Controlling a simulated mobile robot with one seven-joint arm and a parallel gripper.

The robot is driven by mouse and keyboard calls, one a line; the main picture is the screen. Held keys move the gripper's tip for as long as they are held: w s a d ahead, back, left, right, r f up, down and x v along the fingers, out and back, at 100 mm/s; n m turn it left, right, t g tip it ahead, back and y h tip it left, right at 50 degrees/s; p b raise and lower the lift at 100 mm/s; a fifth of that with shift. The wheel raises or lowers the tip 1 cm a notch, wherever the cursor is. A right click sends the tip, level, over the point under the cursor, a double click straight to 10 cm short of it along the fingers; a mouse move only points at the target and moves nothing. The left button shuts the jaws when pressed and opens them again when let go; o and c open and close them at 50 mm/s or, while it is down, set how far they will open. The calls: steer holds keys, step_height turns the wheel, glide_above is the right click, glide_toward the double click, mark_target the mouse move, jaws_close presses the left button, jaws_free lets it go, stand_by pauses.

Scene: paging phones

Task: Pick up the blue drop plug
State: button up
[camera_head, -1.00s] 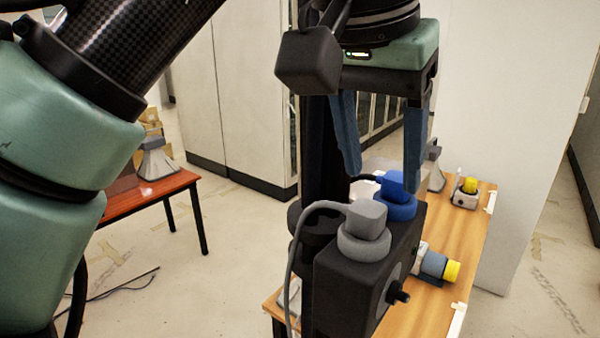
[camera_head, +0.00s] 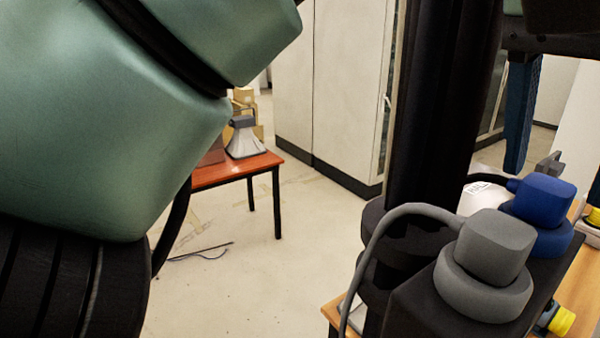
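The blue drop plug (camera_head: 543,202) stands at the right of the view, its squared head above a round blue collar on the black box (camera_head: 420,305). A grey plug (camera_head: 490,247) of the same shape, with a grey cable, stands in front of it. My gripper (camera_head: 555,184) is at the right edge, partly cut off. One dark blue finger hangs behind and above the blue plug, apart from it in the picture. A sliver at the right edge looks like the other finger. The fingers are spread and hold nothing.
A black column (camera_head: 445,100) rises just left of the plugs. A wooden table (camera_head: 332,311) lies under the box, with a yellow-tipped part (camera_head: 560,320) at lower right. A red table (camera_head: 240,170) with a grey horn-shaped object (camera_head: 245,140) stands further back. Open floor lies between.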

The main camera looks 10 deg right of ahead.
steer(key=shift+b+x, duration=0.55)
steer(key=shift+x, duration=0.4)
steer(key=shift+w, duration=0.15)
steer(key=shift+r, duration=0.1)
steer(key=shift+a, duration=0.1)
steer(key=shift+c, duration=1)
jaws_close()
steer(key=shift+r, duration=0.1)
